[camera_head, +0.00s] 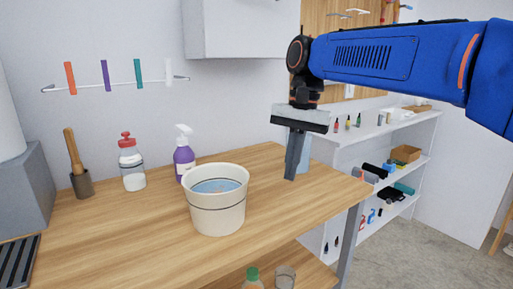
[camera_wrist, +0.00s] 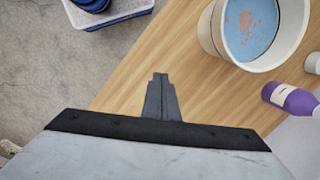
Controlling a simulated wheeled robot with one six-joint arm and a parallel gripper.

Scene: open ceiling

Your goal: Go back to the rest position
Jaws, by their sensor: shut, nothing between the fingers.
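My gripper (camera_head: 291,176) hangs above the right end of the wooden table (camera_head: 130,243), pointing down. Its fingers are together with nothing between them. In the wrist view the shut fingers (camera_wrist: 161,79) show over the bare table top (camera_wrist: 137,55). The gripper is to the right of the cream bucket (camera_head: 217,215) and apart from it in the head view. My blue arm reaches in from the upper right.
The bucket holds blue liquid (camera_wrist: 246,25). A purple spray bottle (camera_head: 184,162), a red-capped bottle (camera_head: 131,166) and a mortar with pestle (camera_head: 80,184) stand on the table. White shelves (camera_head: 347,145) with several items stand behind. A cabinet (camera_head: 235,30) hangs above.

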